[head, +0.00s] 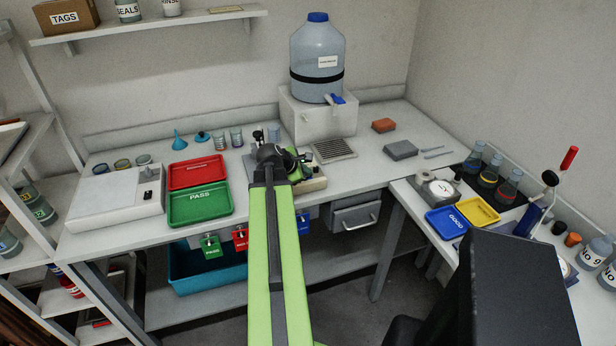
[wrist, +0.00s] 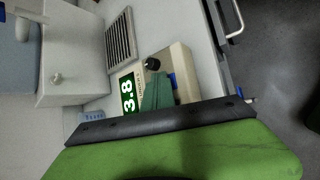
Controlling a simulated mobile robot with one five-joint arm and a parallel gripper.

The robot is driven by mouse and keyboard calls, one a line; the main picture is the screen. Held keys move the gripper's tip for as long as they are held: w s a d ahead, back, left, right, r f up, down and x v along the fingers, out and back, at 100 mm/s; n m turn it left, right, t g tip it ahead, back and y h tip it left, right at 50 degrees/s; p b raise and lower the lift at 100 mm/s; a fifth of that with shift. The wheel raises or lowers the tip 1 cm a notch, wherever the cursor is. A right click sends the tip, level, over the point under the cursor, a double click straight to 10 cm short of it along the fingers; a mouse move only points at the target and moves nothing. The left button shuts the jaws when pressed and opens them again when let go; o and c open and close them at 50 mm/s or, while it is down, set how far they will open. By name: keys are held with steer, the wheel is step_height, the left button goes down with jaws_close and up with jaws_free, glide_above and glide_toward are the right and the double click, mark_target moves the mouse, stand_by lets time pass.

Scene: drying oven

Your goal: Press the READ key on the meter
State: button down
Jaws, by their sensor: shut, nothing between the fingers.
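The meter (head: 314,185) is a low cream box on the bench in the head view, largely hidden behind my arm. In the wrist view the meter (wrist: 184,62) shows a lit green display (wrist: 128,94) reading 3.8 and a black knob (wrist: 152,63). A dull green piece (wrist: 156,92) stands in front of its face; I cannot tell what it is. I cannot make out the READ key. My gripper (head: 302,161) is at the end of my green arm, over the meter, shut and empty. Its fingertips are not clear, nor whether they touch the meter.
A large blue-capped carboy (head: 317,62) stands on a white block behind the meter. Red (head: 198,172) and green PASS (head: 200,205) trays lie left. Bench is clear near the orange block (head: 383,125).

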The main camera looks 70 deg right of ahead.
steer(key=shift+r+p, duration=0.85)
step_height(320, 180, up, 5)
steer(key=p, duration=0.5)
stand_by(0.6)
